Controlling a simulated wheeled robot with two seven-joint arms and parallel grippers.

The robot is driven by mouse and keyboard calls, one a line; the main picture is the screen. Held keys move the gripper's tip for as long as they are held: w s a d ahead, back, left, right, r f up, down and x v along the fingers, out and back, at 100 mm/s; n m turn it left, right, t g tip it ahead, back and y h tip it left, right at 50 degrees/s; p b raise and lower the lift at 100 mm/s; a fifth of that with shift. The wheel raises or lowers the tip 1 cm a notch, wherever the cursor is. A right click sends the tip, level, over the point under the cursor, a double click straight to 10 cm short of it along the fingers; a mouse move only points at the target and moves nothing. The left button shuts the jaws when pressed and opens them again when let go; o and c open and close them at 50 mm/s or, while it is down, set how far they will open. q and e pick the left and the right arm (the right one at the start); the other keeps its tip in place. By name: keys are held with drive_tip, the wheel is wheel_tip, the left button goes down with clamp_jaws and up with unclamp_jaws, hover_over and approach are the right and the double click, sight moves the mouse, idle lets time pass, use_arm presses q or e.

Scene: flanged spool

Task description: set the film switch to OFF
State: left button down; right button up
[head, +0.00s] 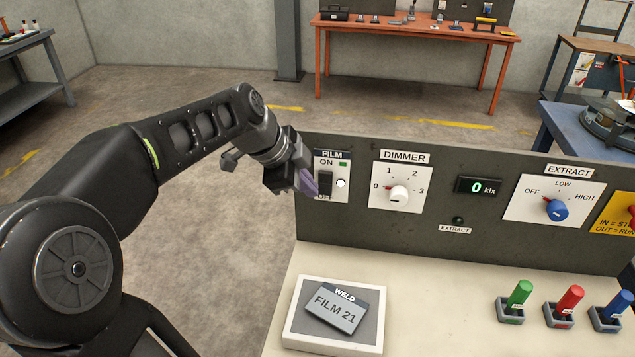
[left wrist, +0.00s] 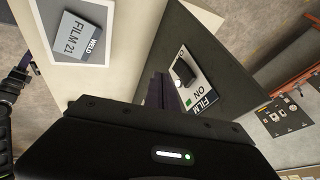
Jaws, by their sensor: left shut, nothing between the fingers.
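The film switch (head: 325,183) is a black rocker on a white plate headed FILM, at the left end of the grey upright panel. ON is printed above it and OFF below, partly covered. A small green lamp (head: 343,164) shows near ON. I cannot tell which way the rocker is tipped. My left gripper (head: 308,184) is shut and empty, its purple-grey fingertips just left of the rocker near its lower part; contact is unclear. In the left wrist view the rocker (left wrist: 184,72) shows beside the dark fingers (left wrist: 160,90). My right gripper is out of view.
To the right on the panel (head: 430,235) are a dimmer knob (head: 398,194), a display reading 0 klx (head: 478,187) and a blue extract knob (head: 556,209). A tray with a FILM 21 plate (head: 336,305) and coloured handles (head: 570,300) sit on the cream top below.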

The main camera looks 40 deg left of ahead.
sight(327, 188)
use_arm(q)
drive_tip(key=w+a+f+p, duration=0.1)
drive_tip(key=w+f, duration=0.2)
drive_tip(key=w, duration=0.2)
drive_tip(key=shift+a+f+p, duration=0.3)
drive_tip(key=shift+f+p, duration=0.1)
drive_tip(key=f+b, duration=0.1)
drive_tip(key=b, duration=0.2)
drive_tip(key=shift+a+t, duration=0.1)
drive_tip(key=shift+t, duration=0.2)
drive_tip(key=shift+w+r, duration=0.1)
drive_tip(key=shift+r, duration=0.35)
drive_tip(key=shift+r+p, duration=0.4)
drive_tip(key=shift+r, duration=0.4)
